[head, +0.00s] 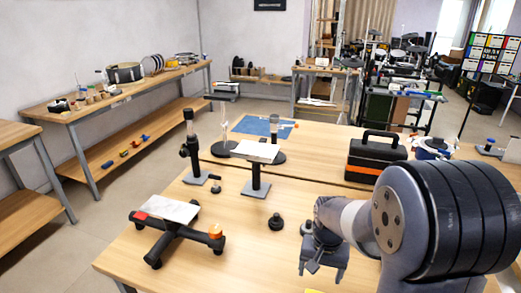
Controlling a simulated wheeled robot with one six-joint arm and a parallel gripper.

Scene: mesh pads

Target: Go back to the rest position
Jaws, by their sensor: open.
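My gripper (322,270) is at the lower middle right in the head view, at the end of my grey and black arm. Its two fingers point down over the wooden table (232,265) and stand apart, with nothing seen between them. My arm hides the right part of the table.
A low black stand with a white pad (168,209) is at the left front. A taller stand with a white pad (254,151) is behind it. A small black knob (276,222) is left of my gripper. A black and orange toolbox (376,159) stands at the back right.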

